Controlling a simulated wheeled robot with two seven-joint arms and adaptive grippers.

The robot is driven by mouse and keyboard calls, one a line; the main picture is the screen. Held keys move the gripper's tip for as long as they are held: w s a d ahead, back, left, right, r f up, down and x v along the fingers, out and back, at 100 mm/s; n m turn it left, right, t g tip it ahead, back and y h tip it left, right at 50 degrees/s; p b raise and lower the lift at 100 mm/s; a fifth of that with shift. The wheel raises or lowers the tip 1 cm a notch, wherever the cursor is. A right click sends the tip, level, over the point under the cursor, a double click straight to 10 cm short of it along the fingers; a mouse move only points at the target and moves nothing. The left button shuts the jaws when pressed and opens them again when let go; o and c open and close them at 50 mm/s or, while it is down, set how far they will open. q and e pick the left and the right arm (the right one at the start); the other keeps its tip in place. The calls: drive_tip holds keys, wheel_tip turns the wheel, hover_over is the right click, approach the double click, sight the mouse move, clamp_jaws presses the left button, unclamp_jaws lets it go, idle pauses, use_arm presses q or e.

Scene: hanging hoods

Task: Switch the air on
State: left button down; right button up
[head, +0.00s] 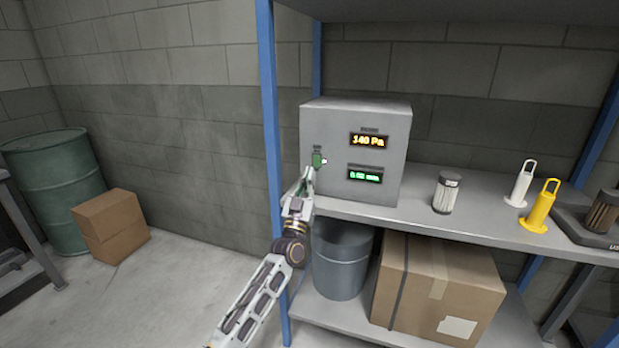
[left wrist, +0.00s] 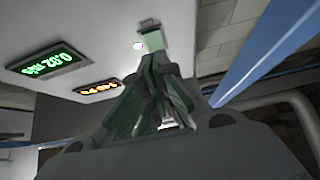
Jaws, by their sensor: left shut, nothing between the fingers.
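A grey control box (head: 327,120) stands on the shelf, with an orange display (head: 369,141) reading 140 Pa and a green display (head: 365,174) with a small reading in m/s. My left gripper (head: 308,174) is shut and empty, just below the switch. In the left wrist view the fingers (left wrist: 153,62) point at the switch (left wrist: 152,39); I cannot tell whether they touch it. My right gripper is out of view.
A blue rack post (head: 269,120) rises left of the box, close to my left arm. A filter cartridge (head: 446,191), a white holder (head: 521,184) and a yellow holder (head: 540,207) stand on the shelf (head: 420,220). A bucket (head: 340,262) and a carton (head: 455,292) are below.

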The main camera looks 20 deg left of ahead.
use_arm(q)
drive_tip(key=w+f+v, duration=0.1)
drive_tip(key=v, duration=0.9)
drive_tip(key=shift+w+f, duration=0.2)
drive_tip(key=shift+f, duration=0.1)
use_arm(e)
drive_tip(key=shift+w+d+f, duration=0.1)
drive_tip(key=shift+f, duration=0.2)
use_arm(q)
drive_tip(key=shift+f, duration=0.1)
